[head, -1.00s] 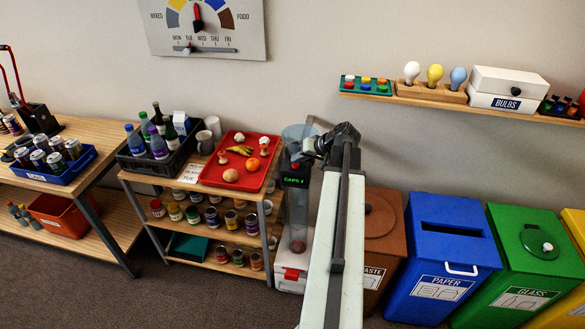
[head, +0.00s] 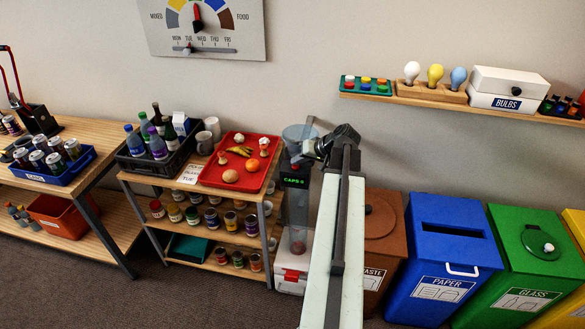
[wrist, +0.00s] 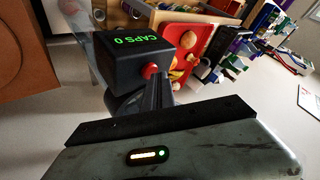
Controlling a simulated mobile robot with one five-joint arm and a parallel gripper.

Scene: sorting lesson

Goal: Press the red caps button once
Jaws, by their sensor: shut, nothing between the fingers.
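The red caps button (wrist: 149,71) sticks out of the side of a black box (wrist: 132,58) with a green display, which reads CAPS 0 in the wrist view. In the head view the black box (head: 293,180) stands on a clear tube, below a clear funnel. My gripper (wrist: 157,80) is shut and empty, its tips right beside the button in the wrist view. I cannot tell whether they touch it.
A red tray (head: 215,180) with food stands on a shelf unit close left of the box. A brown bin (head: 382,212) and a blue paper bin (head: 445,275) stand to the right. A wall shelf (head: 430,95) with bulbs hangs above right.

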